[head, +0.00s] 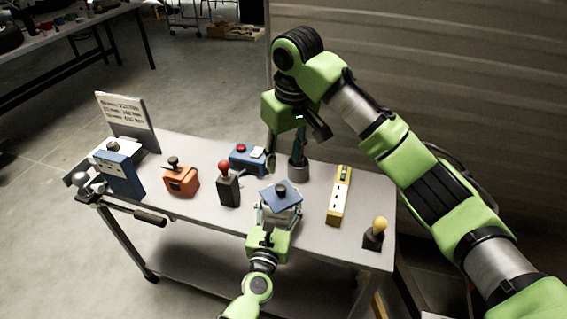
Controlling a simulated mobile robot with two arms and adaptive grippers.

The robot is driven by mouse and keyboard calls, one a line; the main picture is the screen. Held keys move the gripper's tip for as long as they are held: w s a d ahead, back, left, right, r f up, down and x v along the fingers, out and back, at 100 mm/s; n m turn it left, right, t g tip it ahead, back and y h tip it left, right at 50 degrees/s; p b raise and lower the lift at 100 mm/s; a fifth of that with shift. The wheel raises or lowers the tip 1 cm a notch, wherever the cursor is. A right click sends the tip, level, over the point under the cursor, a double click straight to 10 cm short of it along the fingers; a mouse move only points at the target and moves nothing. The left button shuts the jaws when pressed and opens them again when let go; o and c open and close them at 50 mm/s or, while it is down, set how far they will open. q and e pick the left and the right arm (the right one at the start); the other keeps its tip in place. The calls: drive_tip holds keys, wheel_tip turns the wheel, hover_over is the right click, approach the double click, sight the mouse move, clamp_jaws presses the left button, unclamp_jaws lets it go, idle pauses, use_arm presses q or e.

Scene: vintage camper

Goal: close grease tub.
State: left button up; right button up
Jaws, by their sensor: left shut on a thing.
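The grease tub (283,217) is a pale container near the table's front edge.
The grey cup (298,171) and a blue box with a red button (243,158) stand behind the tub.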

use_arm(q)
drive_tip(key=o, duration=1.7)
drive_tip(key=shift+c, duration=0.2)
drive_tip(key=v, duration=1.2)
